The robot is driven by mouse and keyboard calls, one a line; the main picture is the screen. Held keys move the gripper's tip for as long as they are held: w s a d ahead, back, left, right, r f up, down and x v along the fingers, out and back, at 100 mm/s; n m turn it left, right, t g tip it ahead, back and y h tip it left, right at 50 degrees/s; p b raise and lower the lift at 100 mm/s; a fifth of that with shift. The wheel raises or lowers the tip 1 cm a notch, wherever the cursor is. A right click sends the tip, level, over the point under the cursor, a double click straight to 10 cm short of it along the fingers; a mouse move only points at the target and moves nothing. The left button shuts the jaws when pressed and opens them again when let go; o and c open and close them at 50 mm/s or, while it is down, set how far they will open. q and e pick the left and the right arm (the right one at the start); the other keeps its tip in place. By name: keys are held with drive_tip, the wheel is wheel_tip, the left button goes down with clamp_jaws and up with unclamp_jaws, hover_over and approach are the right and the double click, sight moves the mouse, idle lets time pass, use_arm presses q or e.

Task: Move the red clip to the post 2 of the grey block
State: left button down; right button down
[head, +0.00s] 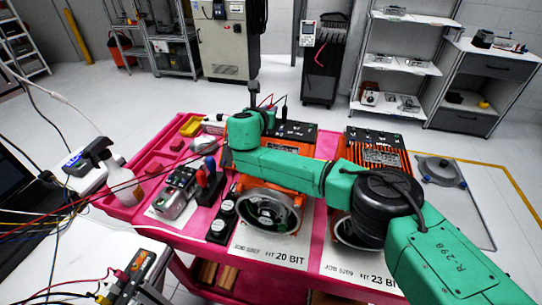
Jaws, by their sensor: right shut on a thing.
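My right arm reaches across the table from the lower right. Its dark gripper (254,92) is at the far end, above the back edge of the pink table. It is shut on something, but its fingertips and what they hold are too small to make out. Thin red and black leads rise just right of it. A small grey block (141,263) is at the lower left, with a red clip (121,275) and a black clip beside it on wires. The numbers on its posts are not readable. My left gripper is not in view.
The pink table (129,211) carries two orange units (378,145), partly behind my arm. Round encoder parts (268,212) sit in front. A grey plate (440,171) lies at right. Loose wires cross the left side.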

drive_tip(key=shift+r, duration=0.1)
wheel_tip(320, 180, up, 5)
drive_tip(key=p, duration=0.4)
drive_tip(key=shift+p, duration=0.4)
idle(0.4)
